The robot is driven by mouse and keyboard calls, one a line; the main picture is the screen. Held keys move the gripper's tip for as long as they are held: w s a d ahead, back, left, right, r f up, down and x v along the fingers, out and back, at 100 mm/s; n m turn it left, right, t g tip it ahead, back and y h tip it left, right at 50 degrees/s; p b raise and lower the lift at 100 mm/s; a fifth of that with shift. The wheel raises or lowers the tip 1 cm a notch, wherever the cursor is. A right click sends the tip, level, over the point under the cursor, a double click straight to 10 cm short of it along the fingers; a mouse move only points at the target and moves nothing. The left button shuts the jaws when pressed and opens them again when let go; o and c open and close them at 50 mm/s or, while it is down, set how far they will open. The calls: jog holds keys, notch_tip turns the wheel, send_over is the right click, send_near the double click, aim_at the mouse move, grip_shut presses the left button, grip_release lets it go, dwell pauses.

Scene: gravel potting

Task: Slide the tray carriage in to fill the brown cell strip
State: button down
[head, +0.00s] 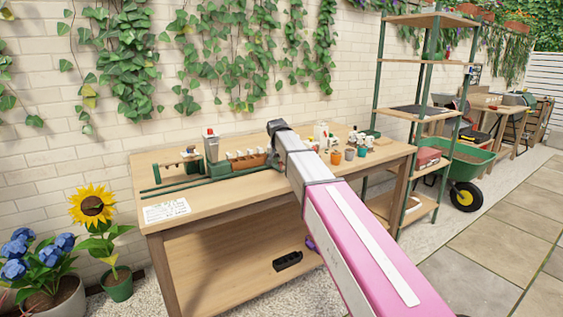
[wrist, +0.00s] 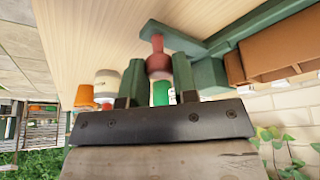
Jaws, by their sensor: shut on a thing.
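The brown cell strip (head: 249,163) sits on the green tray carriage on the workbench, left of my arm, with small pale items along it. It also shows at the right of the wrist view (wrist: 285,48). A green rail (head: 185,185) runs left from there, past a grey-green upright dispenser (head: 211,147). In the wrist view, my gripper (wrist: 157,74) is shut on a reddish knob (wrist: 158,60) at the end of the green carriage (wrist: 178,38). My arm hides the gripper and knob in the head view.
Several small pots (head: 349,154) and a white bottle (head: 320,131) stand right of my arm on the bench. A white card (head: 167,211) lies at its front left. A green shelf rack (head: 413,116) stands at the right. The bench's front left is mostly clear.

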jog(key=s+a, duration=0.5)
jog(key=a, duration=0.2)
jog(key=s+a, duration=0.5)
jog(key=a, duration=0.3)
jog(key=s+a, duration=0.5)
jog(key=a, duration=0.2)
jog(key=shift+s+a, duration=0.2)
jog(key=shift+a, duration=0.2)
jog(key=c, duration=0.9)
grip_release()
jog(key=shift+r, duration=0.1)
jog(key=v, duration=1)
jog(key=shift+r, duration=0.3)
jog(key=shift+s, duration=0.1)
